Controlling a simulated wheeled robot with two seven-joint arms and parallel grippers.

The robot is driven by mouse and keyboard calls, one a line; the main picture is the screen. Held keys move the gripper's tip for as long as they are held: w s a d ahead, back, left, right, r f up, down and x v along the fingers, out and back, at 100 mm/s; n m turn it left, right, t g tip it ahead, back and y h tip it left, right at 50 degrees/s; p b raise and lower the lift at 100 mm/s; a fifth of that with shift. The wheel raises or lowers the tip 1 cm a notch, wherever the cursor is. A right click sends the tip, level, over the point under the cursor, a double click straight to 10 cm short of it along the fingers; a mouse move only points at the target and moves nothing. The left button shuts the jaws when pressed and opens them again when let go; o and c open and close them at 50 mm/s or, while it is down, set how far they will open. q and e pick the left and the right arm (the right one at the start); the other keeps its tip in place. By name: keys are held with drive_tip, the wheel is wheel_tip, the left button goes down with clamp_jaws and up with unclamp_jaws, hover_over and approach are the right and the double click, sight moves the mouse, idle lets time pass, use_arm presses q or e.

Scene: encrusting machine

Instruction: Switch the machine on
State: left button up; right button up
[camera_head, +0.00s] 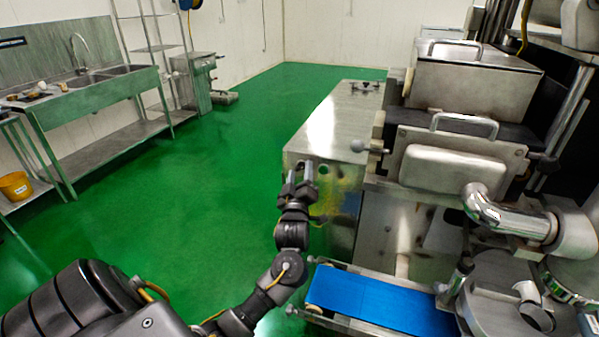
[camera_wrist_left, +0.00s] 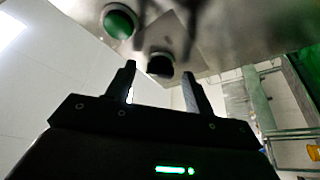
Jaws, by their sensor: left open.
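The steel machine (camera_head: 335,130) stands at the right in the head view. My left gripper (camera_head: 300,168) is at the near end face of its low steel cabinet. In the left wrist view, a green round button (camera_wrist_left: 119,22) and a dark round knob or button (camera_wrist_left: 160,64) show on the steel panel (camera_wrist_left: 215,25). The open fingers of my left gripper (camera_wrist_left: 160,78) point toward the panel, with the dark one seen between their tips and the green one up and left. I cannot tell whether the fingers touch it. My right gripper is not in view.
A blue conveyor belt (camera_head: 380,300) lies right of my left forearm. A metal outlet pipe (camera_head: 505,212) juts out above it. A sink bench (camera_head: 95,95) and a yellow bucket (camera_head: 15,186) stand at the left. The green floor (camera_head: 190,190) between is clear.

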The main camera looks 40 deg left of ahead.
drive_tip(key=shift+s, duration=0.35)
use_arm(q)
drive_tip(key=c, duration=1)
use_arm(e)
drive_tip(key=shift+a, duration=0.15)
